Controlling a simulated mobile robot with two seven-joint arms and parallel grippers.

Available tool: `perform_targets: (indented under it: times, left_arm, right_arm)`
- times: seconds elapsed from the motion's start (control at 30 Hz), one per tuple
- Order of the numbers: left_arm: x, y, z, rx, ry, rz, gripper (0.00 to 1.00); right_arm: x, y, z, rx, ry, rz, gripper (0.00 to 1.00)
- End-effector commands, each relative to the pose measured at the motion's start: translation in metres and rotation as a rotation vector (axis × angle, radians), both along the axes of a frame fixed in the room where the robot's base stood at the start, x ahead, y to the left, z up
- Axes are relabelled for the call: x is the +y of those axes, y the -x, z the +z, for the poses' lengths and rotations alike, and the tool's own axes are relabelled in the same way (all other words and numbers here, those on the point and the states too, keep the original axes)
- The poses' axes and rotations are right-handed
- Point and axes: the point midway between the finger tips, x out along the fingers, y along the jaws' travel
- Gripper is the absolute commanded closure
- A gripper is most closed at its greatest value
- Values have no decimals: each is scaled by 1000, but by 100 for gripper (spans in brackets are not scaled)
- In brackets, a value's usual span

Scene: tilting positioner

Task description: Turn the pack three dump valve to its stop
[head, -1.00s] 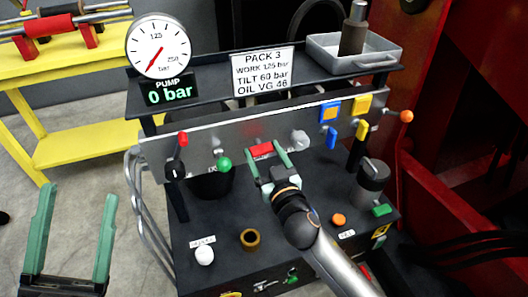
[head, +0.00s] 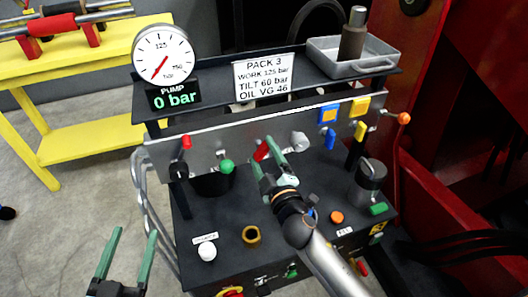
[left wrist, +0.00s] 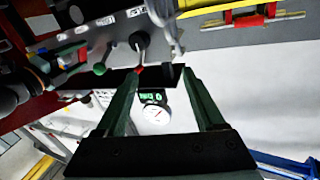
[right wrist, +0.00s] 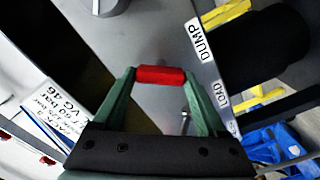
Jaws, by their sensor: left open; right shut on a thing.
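The red handle (head: 261,151) on the grey front panel (head: 222,144) is held between the fingertips of my right gripper (head: 264,152). It looks steeply tilted in the head view. In the right wrist view the red handle (right wrist: 160,75) spans the gap between the green fingers, near a plate labelled DUMP (right wrist: 201,41) and LOAD. The valve body behind the handle is mostly hidden. My left gripper (head: 134,234) is open and empty, low at the left, apart from the rig. The pump gauge (head: 162,55) needle is low, above a 0 bar display (head: 175,96).
Other levers flank the handle: red (head: 186,142), green-knobbed (head: 227,167), grey-knobbed (head: 299,140), blue (head: 331,140) and yellow (head: 360,131). A tray (head: 385,61) stands on the top shelf. A yellow bench (head: 95,119) is at left. A grey tube rail runs down the rig's left side.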

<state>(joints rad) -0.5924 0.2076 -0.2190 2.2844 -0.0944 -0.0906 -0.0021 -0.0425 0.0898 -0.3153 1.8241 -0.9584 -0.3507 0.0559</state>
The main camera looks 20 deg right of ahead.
Motion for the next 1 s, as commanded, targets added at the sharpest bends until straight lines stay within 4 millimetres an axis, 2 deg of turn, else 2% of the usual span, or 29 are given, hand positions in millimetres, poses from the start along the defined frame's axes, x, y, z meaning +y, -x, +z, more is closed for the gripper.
perform_targets:
  times: [0.2,0.5,0.7,1.0]
  left_arm:
    - [1,4,-30,129,0,13,29]
    - [2,12,-62,260,-1,24,29]
    - [2,17,-76,317,-2,29,29]
    - [2,20,-84,352,-3,31,29]
  right_arm:
    - [0,-1,3,-11,207,-1,81]
    - [1,-1,2,-20,449,-1,81]
    - [1,-1,1,-25,557,0,81]
    - [1,-1,1,-27,631,0,81]
